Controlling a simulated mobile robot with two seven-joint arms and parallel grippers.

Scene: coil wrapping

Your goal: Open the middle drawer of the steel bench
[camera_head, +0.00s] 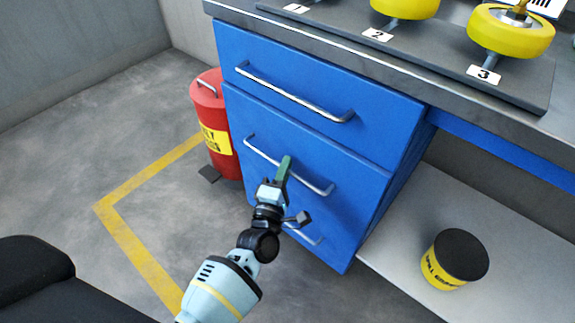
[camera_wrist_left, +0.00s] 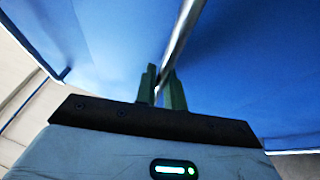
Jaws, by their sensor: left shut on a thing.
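The steel bench has a blue drawer unit with several drawers, each with a silver bar handle. The middle drawer (camera_head: 345,205) is in the centre of the head view, and its front looks about level with the drawer above. My left gripper (camera_head: 283,172) is shut on the middle drawer's handle (camera_head: 318,187), near the middle of the bar. In the left wrist view the green fingers (camera_wrist_left: 161,85) stand on either side of the handle bar (camera_wrist_left: 182,32). The lowest handle is partly hidden behind my left arm. My right gripper is not in view.
A red bin (camera_head: 208,95) stands left of the drawers. A black-lidded tub (camera_head: 455,255) stands on the pale surface at right. Yellow coils (camera_head: 510,32) sit on numbered spots on the benchtop. The floor in front is clear, with a yellow line (camera_head: 130,240).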

